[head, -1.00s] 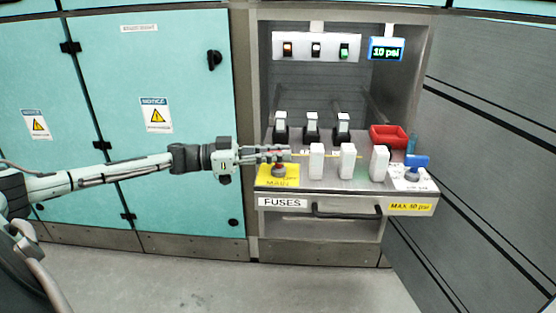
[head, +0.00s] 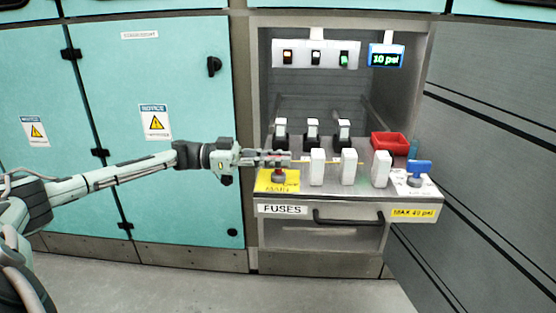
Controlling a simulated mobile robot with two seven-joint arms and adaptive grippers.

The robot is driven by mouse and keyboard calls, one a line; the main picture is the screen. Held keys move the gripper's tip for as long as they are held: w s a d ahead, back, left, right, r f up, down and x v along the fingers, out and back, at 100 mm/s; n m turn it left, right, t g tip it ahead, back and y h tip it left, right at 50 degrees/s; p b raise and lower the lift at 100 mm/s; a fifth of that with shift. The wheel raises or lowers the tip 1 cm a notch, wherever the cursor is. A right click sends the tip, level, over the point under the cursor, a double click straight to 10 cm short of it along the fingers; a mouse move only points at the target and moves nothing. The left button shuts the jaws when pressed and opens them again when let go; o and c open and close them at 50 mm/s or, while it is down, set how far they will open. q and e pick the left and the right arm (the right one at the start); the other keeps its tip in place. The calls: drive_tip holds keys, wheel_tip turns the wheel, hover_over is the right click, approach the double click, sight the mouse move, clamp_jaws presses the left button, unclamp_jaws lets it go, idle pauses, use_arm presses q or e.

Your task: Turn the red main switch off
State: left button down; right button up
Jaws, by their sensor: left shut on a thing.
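The red main switch (head: 278,178) stands on a yellow label (head: 265,186) reading MAIN, at the left front of the bench panel. My left gripper (head: 284,160) reaches in from the left and is shut on the switch's upper part. Its fingers lie level and hide most of the switch; only a small red part shows below them. The switch's setting cannot be read from here. My right gripper is not in view.
Three white fuse blocks (head: 348,168) stand close to the right of the gripper. Three black and white switches (head: 312,133) stand behind. A blue valve handle (head: 418,167) and a red bin (head: 389,144) are at the right. A drawer handle (head: 348,217) juts out below.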

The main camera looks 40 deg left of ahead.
use_arm(q)
drive_tip(key=shift+d, duration=0.15)
drive_tip(key=c, duration=1.5)
unclamp_jaws()
drive_tip(key=shift+c, duration=0.2)
drive_tip(key=v, duration=1.2)
